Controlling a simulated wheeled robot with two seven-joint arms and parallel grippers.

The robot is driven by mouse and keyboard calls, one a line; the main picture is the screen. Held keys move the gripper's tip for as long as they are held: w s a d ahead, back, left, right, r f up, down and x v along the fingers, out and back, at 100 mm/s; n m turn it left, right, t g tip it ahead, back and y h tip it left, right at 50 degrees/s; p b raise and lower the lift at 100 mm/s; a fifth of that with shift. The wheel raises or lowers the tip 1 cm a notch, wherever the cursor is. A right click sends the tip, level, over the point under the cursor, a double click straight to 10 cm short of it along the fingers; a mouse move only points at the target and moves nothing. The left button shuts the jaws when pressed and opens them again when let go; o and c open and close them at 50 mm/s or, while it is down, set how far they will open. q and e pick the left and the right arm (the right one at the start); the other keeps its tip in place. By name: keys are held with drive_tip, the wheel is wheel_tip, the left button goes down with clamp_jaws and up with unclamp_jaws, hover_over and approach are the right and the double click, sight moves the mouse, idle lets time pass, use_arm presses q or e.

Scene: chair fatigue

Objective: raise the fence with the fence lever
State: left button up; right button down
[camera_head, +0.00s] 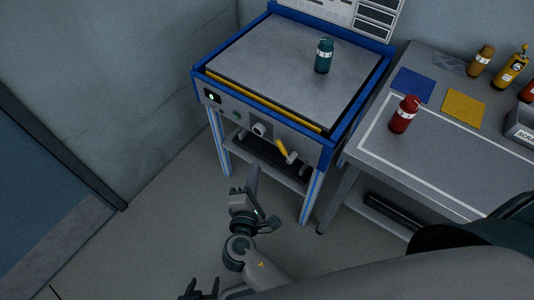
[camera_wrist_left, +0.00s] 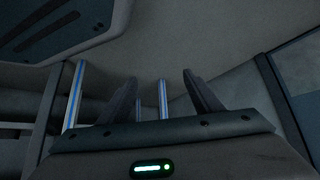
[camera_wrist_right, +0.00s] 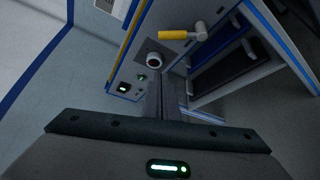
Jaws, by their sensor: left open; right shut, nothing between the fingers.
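The fence lever (camera_head: 283,148), with a yellow handle and grey pivot, is on the front panel of the blue-framed workstation (camera_head: 197,83). It also shows in the right wrist view (camera_wrist_right: 173,35). A yellow bar, probably the fence (camera_head: 262,102), lies low along the front edge of the grey top. My right gripper (camera_head: 254,170) is shut and empty, below and left of the lever, apart from it; its closed fingers (camera_wrist_right: 168,98) point toward the panel. My left gripper (camera_head: 200,288) is low at the bottom edge; its open, empty fingers show in the left wrist view (camera_wrist_left: 158,78).
A teal bottle (camera_head: 324,56) stands on the workstation top. A round knob (camera_head: 259,129) and a black switch (camera_head: 212,96) sit left of the lever. The side table (camera_head: 440,160) at right holds a red bottle (camera_head: 404,115) and coloured squares. Floor at left is clear.

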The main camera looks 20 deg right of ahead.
sight(283, 150)
drive_tip(key=shift+w, duration=0.1)
use_arm(q)
drive_tip(key=s+a+f+g+p, duration=0.2)
drive_tip(key=s+a, duration=0.1)
drive_tip(key=s, duration=0.3)
drive_tip(key=s+a+f+g+y+p, duration=0.1)
drive_tip(key=s+a+f+g+p, duration=0.1)
drive_tip(key=s, duration=0.5)
drive_tip(key=shift+s+a+f, duration=0.3)
drive_tip(key=shift+a+f, duration=0.05)
drive_tip(key=shift+a, duration=0.05)
use_arm(e)
drive_tip(key=w+d, duration=0.6)
drive_tip(key=shift+w+d+f, duration=0.15)
drive_tip(key=shift+d+f, duration=0.1)
drive_tip(key=shift+d, duration=0.1)
use_arm(q)
drive_tip(key=shift+f, duration=0.1)
